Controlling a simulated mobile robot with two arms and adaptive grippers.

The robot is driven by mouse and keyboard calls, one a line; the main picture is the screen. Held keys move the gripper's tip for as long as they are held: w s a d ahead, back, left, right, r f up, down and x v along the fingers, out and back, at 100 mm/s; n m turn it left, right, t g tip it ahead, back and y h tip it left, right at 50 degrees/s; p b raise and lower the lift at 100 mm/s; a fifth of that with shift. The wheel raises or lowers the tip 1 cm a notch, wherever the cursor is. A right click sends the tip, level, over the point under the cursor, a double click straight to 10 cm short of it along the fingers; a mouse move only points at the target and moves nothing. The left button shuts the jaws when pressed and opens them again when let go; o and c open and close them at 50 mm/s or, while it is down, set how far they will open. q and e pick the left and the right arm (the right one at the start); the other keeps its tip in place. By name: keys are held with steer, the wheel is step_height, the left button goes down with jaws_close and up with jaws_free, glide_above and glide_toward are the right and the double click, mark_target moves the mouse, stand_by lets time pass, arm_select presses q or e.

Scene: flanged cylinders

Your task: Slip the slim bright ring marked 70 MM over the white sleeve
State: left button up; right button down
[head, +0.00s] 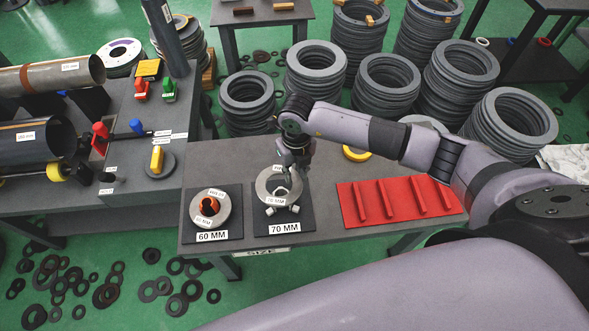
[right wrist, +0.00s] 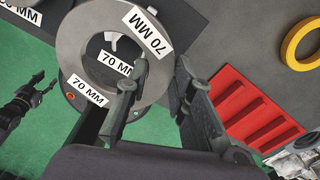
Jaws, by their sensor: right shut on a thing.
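My right gripper (right wrist: 160,85) is shut on the near rim of a slim bright grey ring (right wrist: 70,42) marked 70 MM. In the head view the ring (head: 264,186) is over the black 70 MM mat (head: 305,222). Through its hole the wrist view shows a second 70 MM label and a small white part (right wrist: 113,40), perhaps of the white sleeve. Several pale knobs show below the ring in the head view. The sleeve is mostly hidden, so I cannot tell whether the ring is around it or above it. My left gripper (right wrist: 46,82) appears open and empty, left in the wrist view.
A 60 MM mat (head: 231,231) with a similar grey ring (head: 196,212) and an orange part lies left. A red ribbed tray (head: 400,200) lies right, and a yellow ring (head: 356,154) behind. Stacks of grey rings (head: 510,125) stand on the floor behind the table.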

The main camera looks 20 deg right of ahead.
mark_target(294, 175)
steer(key=shift+w+f+b, duration=0.1)
steer(key=shift+f+b, duration=1)
steer(key=shift+f, duration=0.5)
steer(key=shift+f+b, duration=0.95)
steer(key=shift+f, duration=0.15)
stand_by(0.6)
steer(key=c, duration=1.8)
jaws_free()
steer(key=o, duration=0.5)
steer(key=shift+s+f, duration=0.1)
steer(key=shift+s, duration=0.1)
step_height(294, 175, up, 12)
steer(key=shift+w+d+r, duration=0.1)
steer(key=shift+d, duration=0.05)
